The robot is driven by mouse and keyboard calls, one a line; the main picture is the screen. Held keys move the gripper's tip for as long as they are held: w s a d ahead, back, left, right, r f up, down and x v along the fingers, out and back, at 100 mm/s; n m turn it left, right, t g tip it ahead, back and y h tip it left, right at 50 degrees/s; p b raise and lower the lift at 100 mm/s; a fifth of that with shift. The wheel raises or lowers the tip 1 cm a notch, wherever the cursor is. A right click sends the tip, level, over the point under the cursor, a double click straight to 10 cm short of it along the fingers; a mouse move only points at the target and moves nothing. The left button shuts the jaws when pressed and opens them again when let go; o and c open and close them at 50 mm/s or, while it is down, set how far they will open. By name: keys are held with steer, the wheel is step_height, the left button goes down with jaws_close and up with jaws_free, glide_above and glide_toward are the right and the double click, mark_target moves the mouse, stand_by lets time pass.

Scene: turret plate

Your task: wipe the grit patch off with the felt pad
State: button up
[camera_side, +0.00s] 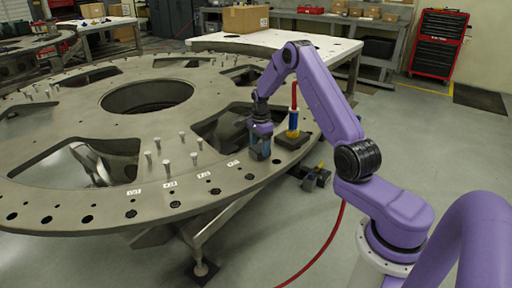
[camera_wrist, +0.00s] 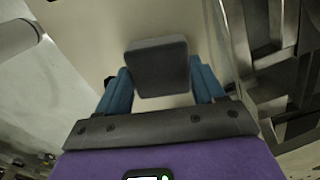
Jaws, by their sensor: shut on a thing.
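My gripper (camera_side: 260,150) is over the rim of the large grey turret plate (camera_side: 85,215) in the side view. In the wrist view its two blue fingers (camera_wrist: 161,82) are shut on a dark grey block, which I take to be the felt pad (camera_wrist: 158,66). The pad sits between the fingers and hides what lies behind it. In the side view the fingers largely hide the pad, and I cannot tell whether it touches the plate. I cannot make out the grit patch in either view.
Several upright pins (camera_side: 194,158) and small white labels (camera_side: 169,184) lie to the left. The plate has large cutouts and rim holes.

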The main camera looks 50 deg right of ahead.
mark_target(254, 151)
steer(key=shift+d, duration=0.3)
steer(key=shift+w+a, duration=0.15)
steer(key=shift+a, duration=0.85)
steer(key=shift+w+a, duration=0.1)
steer(key=shift+a, duration=0.85)
steer(key=shift+a+r, duration=0.1)
steer(key=shift+r, duration=0.05)
step_height(254, 151, up, 8)
